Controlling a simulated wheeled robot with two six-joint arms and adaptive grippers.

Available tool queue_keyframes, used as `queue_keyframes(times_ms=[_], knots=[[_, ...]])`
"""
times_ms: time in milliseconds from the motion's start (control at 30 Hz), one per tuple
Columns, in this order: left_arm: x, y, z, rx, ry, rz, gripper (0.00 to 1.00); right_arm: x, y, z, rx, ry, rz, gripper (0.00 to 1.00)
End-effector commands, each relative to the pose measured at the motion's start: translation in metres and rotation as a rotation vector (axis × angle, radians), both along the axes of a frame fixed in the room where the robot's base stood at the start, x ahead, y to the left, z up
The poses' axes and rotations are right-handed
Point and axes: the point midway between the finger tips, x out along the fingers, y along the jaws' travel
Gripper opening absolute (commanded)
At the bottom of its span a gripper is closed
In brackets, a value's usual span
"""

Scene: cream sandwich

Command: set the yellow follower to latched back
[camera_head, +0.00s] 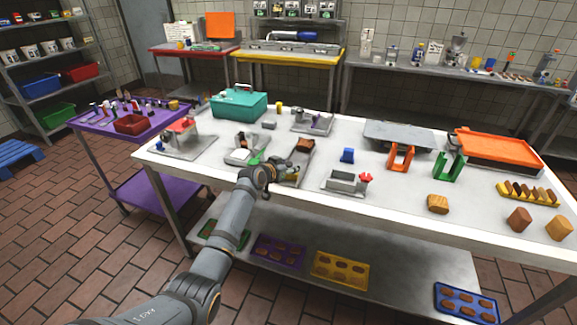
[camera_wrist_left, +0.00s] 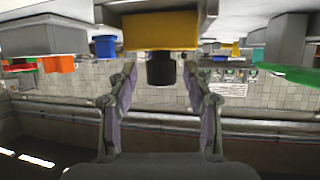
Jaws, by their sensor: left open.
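The yellow follower (camera_wrist_left: 160,30) is a yellow block with a black knob (camera_wrist_left: 160,70) in the left wrist view, which looks upside down. My left gripper (camera_wrist_left: 160,82) is open. Its fingertips stand either side of the knob, with gaps visible on both sides. In the head view my left gripper (camera_head: 276,173) is at the near end of a grey channel fixture (camera_head: 303,161) with a brown block (camera_head: 304,144) at its far end. A little yellow (camera_head: 292,177) shows beside the gripper; the rest of the follower is hidden there. My right gripper is not in view.
A grey fixture with a white disc (camera_head: 240,155) stands close left of the gripper. A grey box fixture with a red knob (camera_head: 346,181) stands to the right, with a blue block (camera_head: 347,155) behind it.

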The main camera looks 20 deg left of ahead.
Motion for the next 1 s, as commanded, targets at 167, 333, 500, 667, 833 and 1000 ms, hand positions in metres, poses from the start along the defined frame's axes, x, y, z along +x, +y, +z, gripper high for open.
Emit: queue_keyframes(times_ms=[167, 333, 500, 667, 833, 1000], knots=[[-0.006, 0.003, 0.003, 0.002, -0.002, 0.000, 0.50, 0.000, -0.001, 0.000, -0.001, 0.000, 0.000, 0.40], [-0.033, 0.009, 0.014, 0.005, -0.003, 0.000, 0.50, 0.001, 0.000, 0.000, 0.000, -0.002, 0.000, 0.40], [-0.069, 0.018, 0.028, 0.005, -0.001, 0.001, 0.50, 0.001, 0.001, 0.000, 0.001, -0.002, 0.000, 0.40], [-0.095, 0.024, 0.040, 0.004, 0.000, 0.001, 0.50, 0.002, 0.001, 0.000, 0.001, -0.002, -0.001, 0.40], [-0.108, 0.025, 0.045, 0.001, 0.001, 0.000, 0.50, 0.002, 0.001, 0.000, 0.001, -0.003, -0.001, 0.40], [-0.109, 0.025, 0.046, -0.001, 0.001, 0.000, 0.50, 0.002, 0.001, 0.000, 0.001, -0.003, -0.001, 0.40]])
